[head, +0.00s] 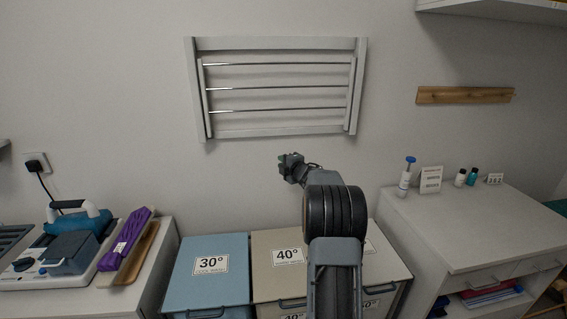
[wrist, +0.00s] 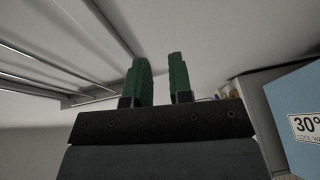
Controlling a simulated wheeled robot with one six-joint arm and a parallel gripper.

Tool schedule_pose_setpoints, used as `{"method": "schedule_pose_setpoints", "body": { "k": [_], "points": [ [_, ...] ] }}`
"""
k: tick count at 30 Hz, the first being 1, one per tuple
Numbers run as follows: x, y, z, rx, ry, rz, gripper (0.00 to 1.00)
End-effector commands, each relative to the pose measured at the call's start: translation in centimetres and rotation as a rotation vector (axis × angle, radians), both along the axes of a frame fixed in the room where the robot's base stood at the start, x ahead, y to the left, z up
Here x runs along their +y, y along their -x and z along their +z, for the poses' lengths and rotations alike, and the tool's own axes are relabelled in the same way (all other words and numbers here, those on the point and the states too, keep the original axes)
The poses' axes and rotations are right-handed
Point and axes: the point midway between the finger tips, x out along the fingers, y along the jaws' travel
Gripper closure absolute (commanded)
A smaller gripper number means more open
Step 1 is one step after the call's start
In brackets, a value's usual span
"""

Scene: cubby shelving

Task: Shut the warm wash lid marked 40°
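The beige lid marked 40° (head: 270,275) is at the bottom middle of the head view, right of the blue lid marked 30° (head: 207,287). It looks flat and in line with its neighbours; I cannot tell whether a small gap is left under it. My arm hides its right part. My gripper (head: 286,159) is raised above and behind the lids, near the wall, and touches nothing. In the wrist view its two green fingers (wrist: 161,80) stand apart with nothing between them. The 30° lid also shows there at the right edge (wrist: 290,100).
A slatted rack (head: 277,45) hangs on the wall above my gripper. A white cabinet (head: 480,225) with small bottles stands right. The air above the lids is free apart from my arm.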

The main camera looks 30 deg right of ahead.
Motion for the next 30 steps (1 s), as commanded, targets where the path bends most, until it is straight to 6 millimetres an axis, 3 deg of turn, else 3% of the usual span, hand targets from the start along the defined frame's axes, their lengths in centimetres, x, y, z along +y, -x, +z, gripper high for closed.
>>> {"method": "schedule_pose_setpoints", "body": {
  "k": [7, 13, 30],
  "points": [
    [0.03, -0.04, 0.0, 0.0, 0.0, 0.0, 0.81],
    [0.03, -0.03, 0.01, 0.0, 0.0, 0.001, 1.0],
    [0.04, -0.02, 0.02, 0.0, 0.0, 0.001, 1.0]
  ]
}}
